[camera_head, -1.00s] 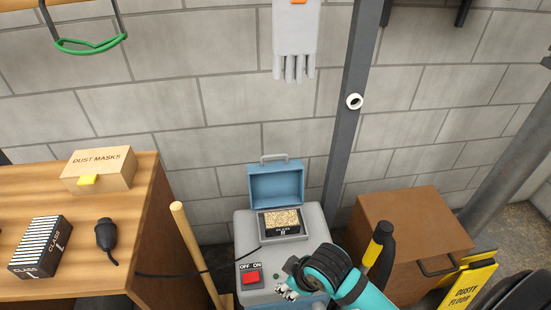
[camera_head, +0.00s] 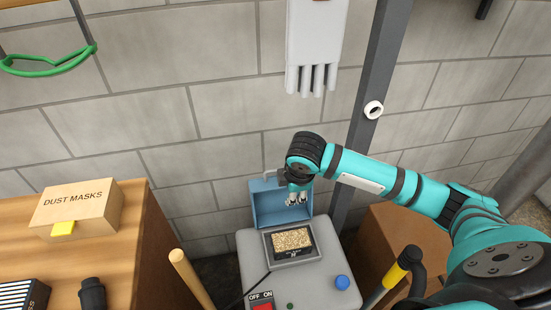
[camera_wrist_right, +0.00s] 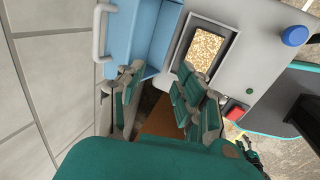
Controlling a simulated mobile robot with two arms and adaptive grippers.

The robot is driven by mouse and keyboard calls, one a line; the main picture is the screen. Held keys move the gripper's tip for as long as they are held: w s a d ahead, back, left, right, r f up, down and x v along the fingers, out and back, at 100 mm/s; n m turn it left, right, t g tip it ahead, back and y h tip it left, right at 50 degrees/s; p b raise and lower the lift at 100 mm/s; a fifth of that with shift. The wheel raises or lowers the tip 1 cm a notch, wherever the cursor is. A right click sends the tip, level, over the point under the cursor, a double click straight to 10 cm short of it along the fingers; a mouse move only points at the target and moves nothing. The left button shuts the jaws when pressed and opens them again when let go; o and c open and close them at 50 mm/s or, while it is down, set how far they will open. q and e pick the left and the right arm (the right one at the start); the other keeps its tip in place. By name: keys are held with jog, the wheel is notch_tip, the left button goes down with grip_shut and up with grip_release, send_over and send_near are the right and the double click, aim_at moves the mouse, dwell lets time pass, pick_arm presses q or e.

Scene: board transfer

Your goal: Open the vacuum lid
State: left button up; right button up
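The vacuum (camera_head: 252,267) is a grey box below the middle of the head view. Its blue lid (camera_head: 266,206) stands up at the back, hinged open, with a grey handle (camera_head: 267,165) at its top. A cartridge (camera_head: 292,240) with a speckled top and black front sits in the opening. My right gripper (camera_head: 297,200) points down in front of the raised lid, near its right side. In the right wrist view the fingers (camera_wrist_right: 160,76) are apart with nothing held, close to the end of the lid (camera_wrist_right: 152,28). Contact is unclear. My left gripper is out of view.
A wooden bench (camera_head: 140,235) with a dust masks box (camera_head: 75,207) stands at left. A wooden pole (camera_head: 190,277) leans beside the vacuum. A brown box (camera_head: 385,245) and a yellow-black handle (camera_head: 400,270) are at right. The block wall is close behind the lid.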

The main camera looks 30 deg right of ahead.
jog(key=w+d+f, duration=0.1)
jog(key=w, duration=0.3)
jog(key=w+d+f, duration=0.1)
jog(key=w, duration=0.3)
jog(key=w+d+f, duration=0.1)
jog(key=w, duration=0.3)
jog(key=shift+w+f, duration=0.15)
jog(key=shift+f, duration=0.25)
jog(key=shift+w+d+f, duration=0.1)
jog(key=shift+d+f, duration=0.05)
jog(key=shift+f, duration=0.3)
jog(key=c, duration=0.6)
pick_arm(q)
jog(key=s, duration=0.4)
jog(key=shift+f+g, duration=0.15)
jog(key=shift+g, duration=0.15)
pick_arm(e)
grip_shut()
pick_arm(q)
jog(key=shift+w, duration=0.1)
